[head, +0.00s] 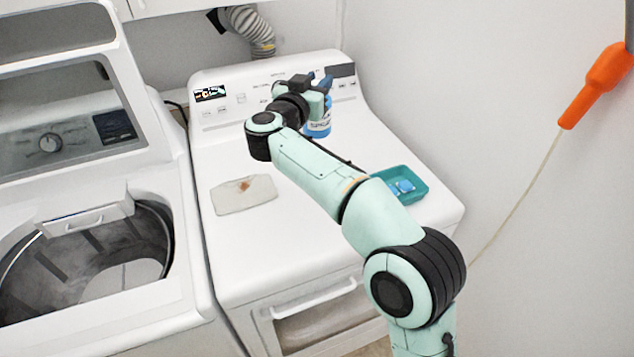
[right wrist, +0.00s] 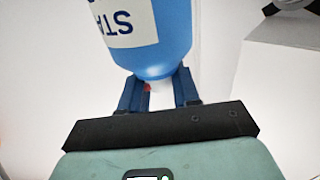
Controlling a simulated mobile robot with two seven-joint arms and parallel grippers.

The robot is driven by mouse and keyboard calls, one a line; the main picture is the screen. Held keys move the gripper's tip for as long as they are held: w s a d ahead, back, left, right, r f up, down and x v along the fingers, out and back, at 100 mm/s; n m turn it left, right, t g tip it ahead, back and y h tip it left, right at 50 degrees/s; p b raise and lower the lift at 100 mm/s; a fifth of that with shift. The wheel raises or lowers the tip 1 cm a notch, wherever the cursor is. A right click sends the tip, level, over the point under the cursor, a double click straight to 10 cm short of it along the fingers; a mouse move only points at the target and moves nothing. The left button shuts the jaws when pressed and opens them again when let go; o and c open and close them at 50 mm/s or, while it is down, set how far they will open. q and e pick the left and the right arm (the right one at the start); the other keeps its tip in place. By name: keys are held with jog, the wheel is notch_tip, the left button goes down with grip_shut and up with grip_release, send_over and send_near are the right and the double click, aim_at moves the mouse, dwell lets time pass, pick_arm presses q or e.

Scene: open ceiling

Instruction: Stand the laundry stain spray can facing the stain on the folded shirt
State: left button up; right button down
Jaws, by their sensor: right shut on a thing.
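The laundry stain spray can (head: 320,127) is blue with a pale label. It is upright over the dryer top, toward the back; I cannot tell whether its base touches. My right gripper (head: 318,85) is shut on its top end from above. In the right wrist view the can (right wrist: 165,55) shows upside down, its label reading "STA", with the fingers of the gripper (right wrist: 158,92) either side of its narrow top. The folded shirt (head: 230,202) is a flat cream piece at the dryer's front left, with a brown stain (head: 244,185). My left gripper is out of view.
A teal tray (head: 420,187) with blue pieces sits at the right of the white dryer top (head: 300,230). An open washer (head: 90,240) stands left. The control panel (head: 235,100) rises behind, and an orange-handled thing (head: 595,88) hangs at right. The dryer's front middle is clear.

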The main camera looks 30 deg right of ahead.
aim_at(316, 137)
jog(key=shift+s+a+f, duration=0.25)
jog(key=shift+a+f, duration=0.05)
notch_tip(316, 137, down, 13)
jog(key=b, duration=0.4)
jog(key=shift+r, duration=0.15)
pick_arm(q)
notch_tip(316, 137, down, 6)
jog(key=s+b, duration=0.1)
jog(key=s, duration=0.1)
pick_arm(e)
notch_tip(316, 137, down, 6)
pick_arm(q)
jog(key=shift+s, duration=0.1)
pick_arm(e)
jog(key=shift+f, duration=0.3)
jog(key=c, duration=0.8)
grip_release()
